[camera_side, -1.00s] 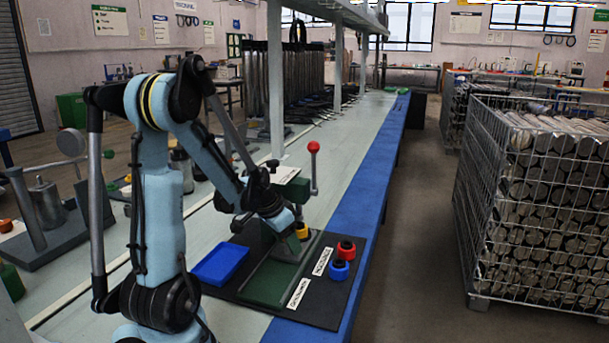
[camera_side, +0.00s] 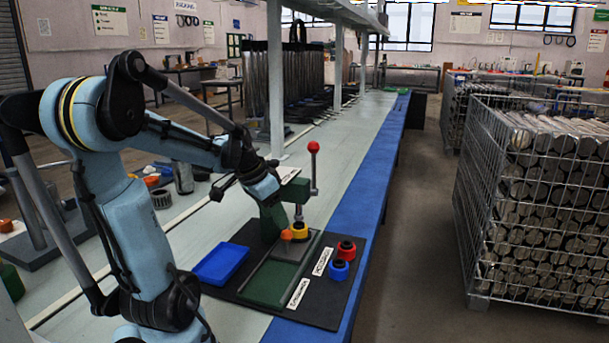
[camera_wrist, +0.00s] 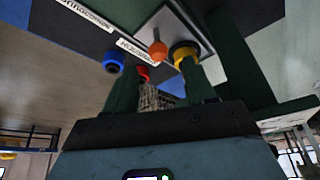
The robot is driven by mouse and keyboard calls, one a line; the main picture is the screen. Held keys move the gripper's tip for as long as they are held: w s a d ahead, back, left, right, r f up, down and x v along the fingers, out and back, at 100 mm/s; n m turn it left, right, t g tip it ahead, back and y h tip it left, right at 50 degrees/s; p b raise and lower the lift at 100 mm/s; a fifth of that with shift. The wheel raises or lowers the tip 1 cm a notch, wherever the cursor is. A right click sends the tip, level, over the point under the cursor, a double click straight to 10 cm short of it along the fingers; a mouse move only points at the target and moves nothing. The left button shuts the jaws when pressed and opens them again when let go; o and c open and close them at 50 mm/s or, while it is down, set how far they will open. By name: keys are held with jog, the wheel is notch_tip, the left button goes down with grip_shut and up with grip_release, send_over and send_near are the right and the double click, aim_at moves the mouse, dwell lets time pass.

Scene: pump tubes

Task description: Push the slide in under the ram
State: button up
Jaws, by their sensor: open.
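The slide (camera_side: 291,247) is a grey plate on the green bed of the press, at its ram end. It carries a yellow collar (camera_side: 300,231), and an orange knob (camera_side: 286,235) is beside the collar. The ram (camera_side: 299,212) hangs from the green press head, and the yellow collar appears to sit below it; exact alignment cannot be told. In the wrist view the slide (camera_wrist: 186,24), yellow collar (camera_wrist: 185,50) and orange knob (camera_wrist: 158,50) show beyond my fingers. My gripper (camera_wrist: 160,85) is open and empty, raised near the press and clear of the knob. The side view partly hides its fingertips.
A red-balled lever (camera_side: 313,147) stands upright at the press's right. A blue tray (camera_side: 221,263) lies left of the bed. A red-topped part (camera_side: 346,250) and a blue one (camera_side: 339,269) stand right, beside white labels (camera_side: 322,261). The near green bed (camera_side: 265,284) is clear.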

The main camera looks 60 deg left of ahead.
jog(key=shift+v, duration=1.2)
jog(key=w+d+m+t, duration=0.1)
jog(key=w+d, duration=0.1)
jog(key=d, duration=1)
jog(key=w+d+f+m+t+h, duration=0.1)
jog(key=w+d, duration=0.2)
jog(key=d, duration=0.9)
jog(key=shift+w+d+f+t, duration=0.2)
jog(key=shift+d+t, duration=0.05)
jog(key=shift+t, duration=0.15)
